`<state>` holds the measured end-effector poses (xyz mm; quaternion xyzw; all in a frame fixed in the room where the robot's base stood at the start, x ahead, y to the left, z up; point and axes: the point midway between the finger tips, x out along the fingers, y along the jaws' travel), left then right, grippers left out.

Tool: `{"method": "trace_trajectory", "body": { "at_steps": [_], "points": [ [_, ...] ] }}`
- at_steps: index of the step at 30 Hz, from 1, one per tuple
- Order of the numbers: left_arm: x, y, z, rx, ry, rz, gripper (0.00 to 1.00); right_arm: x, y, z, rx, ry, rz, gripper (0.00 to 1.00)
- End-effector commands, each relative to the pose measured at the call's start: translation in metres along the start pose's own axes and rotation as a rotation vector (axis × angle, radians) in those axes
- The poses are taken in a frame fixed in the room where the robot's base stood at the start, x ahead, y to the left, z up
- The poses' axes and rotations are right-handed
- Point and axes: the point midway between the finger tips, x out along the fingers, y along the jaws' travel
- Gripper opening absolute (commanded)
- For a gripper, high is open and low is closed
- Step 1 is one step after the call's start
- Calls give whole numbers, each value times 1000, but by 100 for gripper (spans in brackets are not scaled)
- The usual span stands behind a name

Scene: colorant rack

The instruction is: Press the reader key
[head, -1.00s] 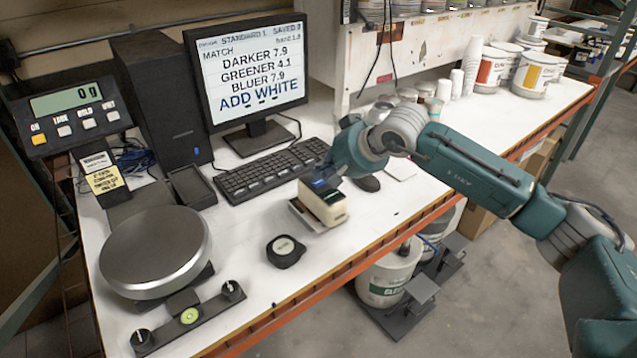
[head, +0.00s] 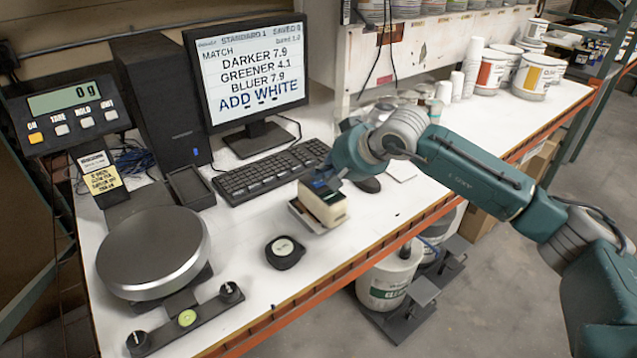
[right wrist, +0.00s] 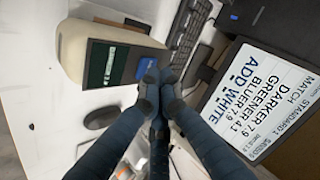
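The reader (head: 324,205) is a small beige box with a dark top, standing on the white bench in front of the keyboard. In the right wrist view the reader (right wrist: 75,50) shows a dark face with a green display (right wrist: 110,65) and a blue key (right wrist: 146,66). My right gripper (right wrist: 158,82) has its fingertips together, at the edge of the blue key. Whether they touch it I cannot tell. In the head view my right gripper (head: 329,178) is over the reader's back end, and its tips are hard to make out. My left gripper is not in view.
The monitor (head: 252,75) reads "ADD WHITE". The keyboard (head: 272,168) lies behind the reader, with a dark mouse (head: 367,185) to the right. A round black puck (head: 285,252) and a scale with a metal pan (head: 153,248) are to the left. The bench's orange front edge is close.

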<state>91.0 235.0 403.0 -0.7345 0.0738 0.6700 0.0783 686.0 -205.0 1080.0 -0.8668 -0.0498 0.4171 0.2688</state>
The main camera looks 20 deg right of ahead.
Motion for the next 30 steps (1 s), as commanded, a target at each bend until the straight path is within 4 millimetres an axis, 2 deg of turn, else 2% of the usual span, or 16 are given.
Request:
{"method": "trace_trajectory", "body": {
  "at_steps": [20,30],
  "points": [
    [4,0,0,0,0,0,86,2,2,2,0,-1,1,0],
    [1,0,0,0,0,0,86,-8,-6,-6,0,1,-1,0]
  ]
}}
